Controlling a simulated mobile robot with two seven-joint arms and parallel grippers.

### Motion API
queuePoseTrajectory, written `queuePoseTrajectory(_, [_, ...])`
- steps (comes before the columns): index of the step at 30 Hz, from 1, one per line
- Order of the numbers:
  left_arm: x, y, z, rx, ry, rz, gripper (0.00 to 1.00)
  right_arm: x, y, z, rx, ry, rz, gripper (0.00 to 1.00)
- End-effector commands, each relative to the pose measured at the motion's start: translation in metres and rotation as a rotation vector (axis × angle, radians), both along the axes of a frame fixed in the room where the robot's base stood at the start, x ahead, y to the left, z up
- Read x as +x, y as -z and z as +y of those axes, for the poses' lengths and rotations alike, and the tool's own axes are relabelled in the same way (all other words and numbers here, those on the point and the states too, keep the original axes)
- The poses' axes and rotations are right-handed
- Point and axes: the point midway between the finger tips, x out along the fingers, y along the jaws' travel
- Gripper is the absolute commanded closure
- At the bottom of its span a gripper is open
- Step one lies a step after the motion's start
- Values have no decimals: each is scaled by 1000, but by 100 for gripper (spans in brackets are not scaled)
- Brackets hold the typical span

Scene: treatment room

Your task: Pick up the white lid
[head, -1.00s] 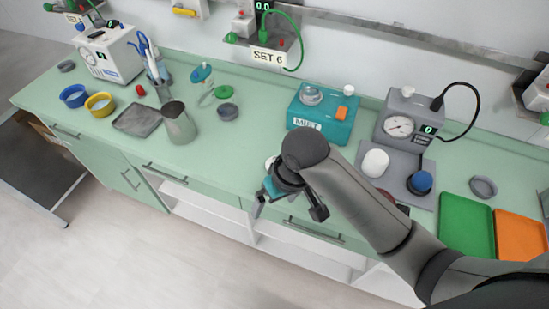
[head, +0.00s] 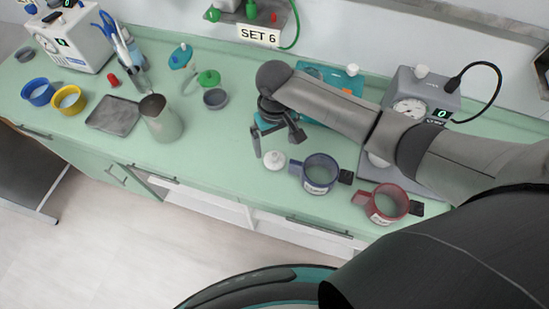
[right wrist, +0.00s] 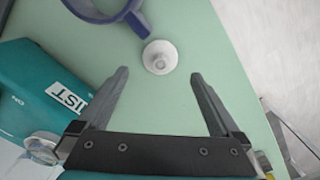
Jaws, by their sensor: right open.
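The white lid (head: 274,160) is a small round disc with a knob. It lies on the green counter (head: 232,180), left of a blue-grey cup (head: 318,173). It also shows in the right wrist view (right wrist: 160,57), beyond the fingertips and roughly between their lines. My right gripper (head: 272,148) is open and empty, beside the lid in the head view; its two fingers are spread in the right wrist view (right wrist: 158,75). The lid is apart from the fingers in the right wrist view. My left gripper is not seen.
A red cup (head: 386,203) stands right of the blue-grey one. The teal MIST box (head: 335,76) and a grey gauge unit (head: 420,95) stand behind my right arm. A metal jug (head: 161,120) and grey tray (head: 113,115) are to the left. The counter left of the lid is clear.

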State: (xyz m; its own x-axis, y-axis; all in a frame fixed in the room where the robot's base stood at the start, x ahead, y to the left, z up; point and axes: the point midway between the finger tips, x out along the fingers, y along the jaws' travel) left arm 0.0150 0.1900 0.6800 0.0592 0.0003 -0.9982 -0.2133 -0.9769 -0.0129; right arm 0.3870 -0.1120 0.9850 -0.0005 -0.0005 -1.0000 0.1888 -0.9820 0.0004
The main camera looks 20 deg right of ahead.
Motion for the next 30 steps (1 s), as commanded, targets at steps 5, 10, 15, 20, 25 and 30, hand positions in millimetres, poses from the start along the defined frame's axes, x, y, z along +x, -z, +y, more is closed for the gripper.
queuePoseTrajectory(5, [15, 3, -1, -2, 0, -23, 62, 0, 18, 0, 0, -1, 1, 0])
queuePoseTrajectory(10, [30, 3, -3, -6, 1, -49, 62, -1, 30, 0, 0, -1, 2, 0])
queuePoseTrajectory(15, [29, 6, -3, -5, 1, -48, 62, -1, 55, 1, 0, 0, 2, 0])
queuePoseTrajectory(20, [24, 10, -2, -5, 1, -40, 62, -1, 70, 0, 0, -2, 0, 0])
queuePoseTrajectory(25, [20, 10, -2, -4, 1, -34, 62, -1, 72, 1, 0, -2, -1, 0])
queuePoseTrajectory(30, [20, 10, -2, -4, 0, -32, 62, -1, 71, 1, 0, -2, -1, 7])
